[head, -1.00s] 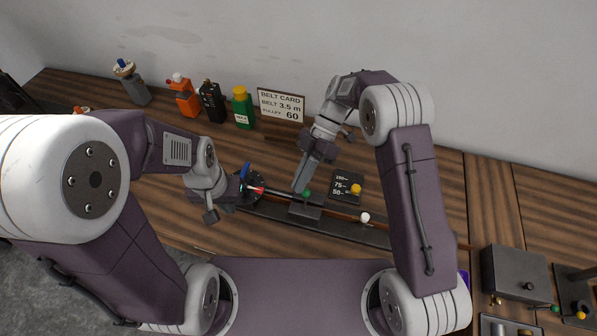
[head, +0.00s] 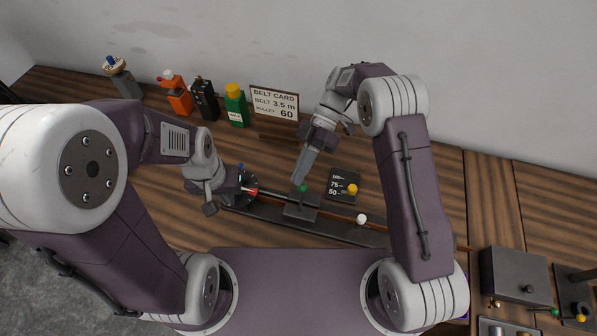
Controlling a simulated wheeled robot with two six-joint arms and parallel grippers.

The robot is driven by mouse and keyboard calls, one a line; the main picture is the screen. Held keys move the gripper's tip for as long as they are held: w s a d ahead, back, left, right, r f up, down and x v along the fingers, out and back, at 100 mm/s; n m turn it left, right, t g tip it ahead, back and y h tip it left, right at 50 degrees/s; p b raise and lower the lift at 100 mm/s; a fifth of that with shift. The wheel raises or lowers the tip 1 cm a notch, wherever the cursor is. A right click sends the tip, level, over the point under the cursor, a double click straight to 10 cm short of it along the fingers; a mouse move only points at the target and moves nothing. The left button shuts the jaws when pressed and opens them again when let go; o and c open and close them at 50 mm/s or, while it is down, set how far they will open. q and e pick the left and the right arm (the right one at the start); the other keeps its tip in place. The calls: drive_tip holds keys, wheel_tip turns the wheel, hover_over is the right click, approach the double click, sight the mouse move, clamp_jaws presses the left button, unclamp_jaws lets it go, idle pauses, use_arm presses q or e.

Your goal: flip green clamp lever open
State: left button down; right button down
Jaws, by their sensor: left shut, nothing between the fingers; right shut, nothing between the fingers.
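The green knob of the clamp lever (head: 303,188) shows on the dark clamp block (head: 299,212) on the rail of the belt dynamo (head: 340,228). My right gripper (head: 298,182) is shut and empty, pointing down with its tips at or just behind the green knob; I cannot tell whether they touch. My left gripper (head: 222,200) is shut at the left end of the rail, close to the dark wheel (head: 246,190) with red and blue parts. The lever's arm is too small to make out.
A scale block marked 100, 75, 50 with a yellow knob (head: 352,189) stands right of the clamp. A white knob (head: 361,218) is farther along the rail. A belt card (head: 275,103) and several bottles stand behind. A grey box (head: 514,274) is at right.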

use_arm(q)
drive_tip(key=shift+s, duration=0.1)
use_arm(e)
drive_tip(key=shift+s+r, duration=0.1)
drive_tip(key=shift+a, duration=0.15)
